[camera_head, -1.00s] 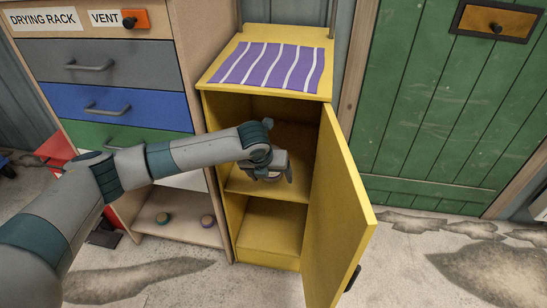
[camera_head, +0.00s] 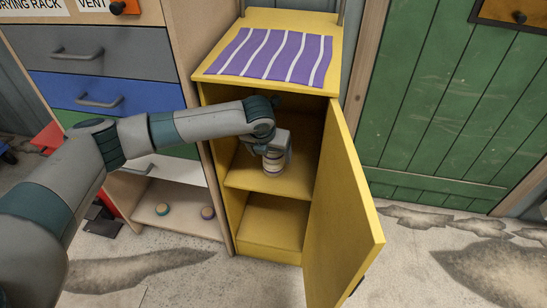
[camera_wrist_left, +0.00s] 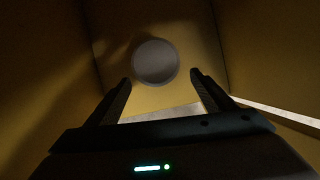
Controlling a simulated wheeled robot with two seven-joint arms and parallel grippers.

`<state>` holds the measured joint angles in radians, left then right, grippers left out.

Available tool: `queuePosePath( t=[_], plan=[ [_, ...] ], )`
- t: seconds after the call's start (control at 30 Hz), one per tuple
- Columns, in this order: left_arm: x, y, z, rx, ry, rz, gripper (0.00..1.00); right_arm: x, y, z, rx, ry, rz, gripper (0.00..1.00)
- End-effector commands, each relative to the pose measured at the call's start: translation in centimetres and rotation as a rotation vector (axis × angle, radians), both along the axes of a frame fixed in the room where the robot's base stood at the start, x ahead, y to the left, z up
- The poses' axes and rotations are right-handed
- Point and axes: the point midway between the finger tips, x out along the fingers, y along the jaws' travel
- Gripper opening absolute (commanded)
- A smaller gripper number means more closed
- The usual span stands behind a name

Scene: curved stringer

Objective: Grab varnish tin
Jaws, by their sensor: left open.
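The varnish tin (camera_head: 273,163) is a small round can with pale and dark bands, standing on the middle shelf inside the open yellow cabinet (camera_head: 262,245). My left gripper (camera_head: 273,148) is inside the cabinet, at the tin's upper part in the head view, and partly hides it. In the left wrist view a round grey disc, apparently the tin's top (camera_wrist_left: 156,63), lies beyond and between the spread fingertips of the left gripper (camera_wrist_left: 160,78). The gripper is open, and I cannot tell whether it touches the tin. My right gripper is not in view.
The yellow door (camera_head: 342,215) stands open on the right. A purple striped cloth (camera_head: 272,55) lies on the cabinet top. The cabinet's lower compartment looks empty.

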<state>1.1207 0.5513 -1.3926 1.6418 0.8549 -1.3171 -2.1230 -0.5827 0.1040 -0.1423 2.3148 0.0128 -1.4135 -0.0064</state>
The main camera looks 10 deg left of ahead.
Motion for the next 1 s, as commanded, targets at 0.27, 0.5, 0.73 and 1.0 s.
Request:
queuePosePath(
  t=[0.27,0.5,0.73,1.0],
  plan=[
    [0.6,0.0,-1.2,0.000,0.000,0.000,0.76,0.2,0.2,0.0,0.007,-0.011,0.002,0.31],
    [0.7,0.0,-1.3,0.000,0.000,0.000,0.76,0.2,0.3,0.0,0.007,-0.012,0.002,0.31],
    [1.9,-0.1,-2.9,0.000,0.001,0.001,0.76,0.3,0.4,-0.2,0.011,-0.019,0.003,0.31],
    [3.3,-0.1,-5.4,0.000,0.001,0.000,0.76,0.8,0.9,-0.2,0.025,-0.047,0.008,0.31]
  ],
)
